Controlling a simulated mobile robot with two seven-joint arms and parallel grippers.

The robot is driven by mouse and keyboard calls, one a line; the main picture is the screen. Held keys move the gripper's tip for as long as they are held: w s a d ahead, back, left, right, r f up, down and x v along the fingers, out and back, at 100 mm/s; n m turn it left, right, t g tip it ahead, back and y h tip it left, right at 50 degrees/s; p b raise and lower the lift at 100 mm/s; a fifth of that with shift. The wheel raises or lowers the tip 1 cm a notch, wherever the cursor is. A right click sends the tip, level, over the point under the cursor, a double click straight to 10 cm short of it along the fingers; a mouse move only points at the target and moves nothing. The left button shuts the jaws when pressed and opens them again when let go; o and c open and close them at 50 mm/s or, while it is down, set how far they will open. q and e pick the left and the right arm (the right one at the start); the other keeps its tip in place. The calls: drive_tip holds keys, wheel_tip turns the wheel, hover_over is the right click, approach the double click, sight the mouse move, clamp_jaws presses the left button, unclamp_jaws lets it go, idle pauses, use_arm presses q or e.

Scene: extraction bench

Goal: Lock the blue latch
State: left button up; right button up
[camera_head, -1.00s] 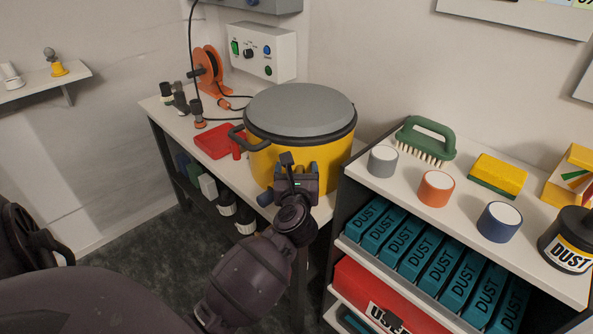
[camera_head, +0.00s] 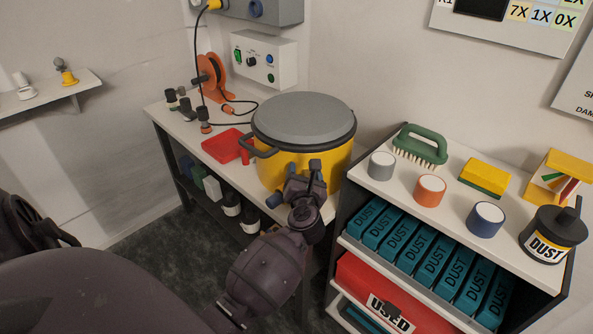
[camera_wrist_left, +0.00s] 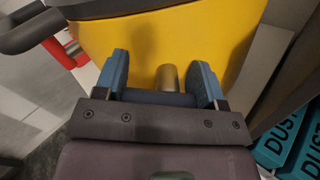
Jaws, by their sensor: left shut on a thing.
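The yellow drum (camera_head: 320,172) with a grey lid stands on the white bench, and its yellow side fills the top of the left wrist view (camera_wrist_left: 200,40). My left gripper (camera_head: 303,182) is at the drum's front, low on its side. In the left wrist view a dark blue bar (camera_wrist_left: 158,97), apparently the latch handle, lies crosswise on a short metal stem between the blue finger pads of my left gripper (camera_wrist_left: 161,82). The gripper is shut on it. My right gripper is not in view.
A red tray (camera_head: 222,146) and an orange cable reel (camera_head: 212,75) are on the bench, left of the drum. A shelf unit (camera_head: 352,168) with jars, a brush and teal DUST boxes (camera_head: 432,262) stands close on the right.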

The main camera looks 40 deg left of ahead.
use_arm(q)
drive_tip(key=shift+w+d+r+m+p, duration=0.15)
drive_tip(key=shift+r+m+p, duration=0.35)
drive_tip(key=shift+m+p, duration=0.35)
drive_tip(key=m+p, duration=0.3)
drive_tip(key=m, duration=0.1)
drive_tip(key=shift+d+f, duration=0.1)
drive_tip(key=shift+d, duration=0.05)
drive_tip(key=shift+w+m+p, duration=0.15)
drive_tip(key=shift+m+p, duration=0.5)
drive_tip(key=shift+m, duration=0.2)
drive_tip(key=m+p, duration=0.1)
drive_tip(key=m, duration=0.1)
drive_tip(key=shift+d+f+m+p, duration=0.15)
drive_tip(key=shift+d+m+p, duration=0.05)
drive_tip(key=shift+m+p, duration=0.15)
drive_tip(key=shift+w+f+m+p, duration=0.1)
drive_tip(key=shift+f+m+p, duration=0.1)
drive_tip(key=shift+m+p, duration=0.6)
drive_tip(key=shift+d+f+m, duration=0.1)
drive_tip(key=shift+m, duration=0.75)
drive_tip(key=shift+f+m, duration=0.1)
drive_tip(key=shift+m, duration=0.2)
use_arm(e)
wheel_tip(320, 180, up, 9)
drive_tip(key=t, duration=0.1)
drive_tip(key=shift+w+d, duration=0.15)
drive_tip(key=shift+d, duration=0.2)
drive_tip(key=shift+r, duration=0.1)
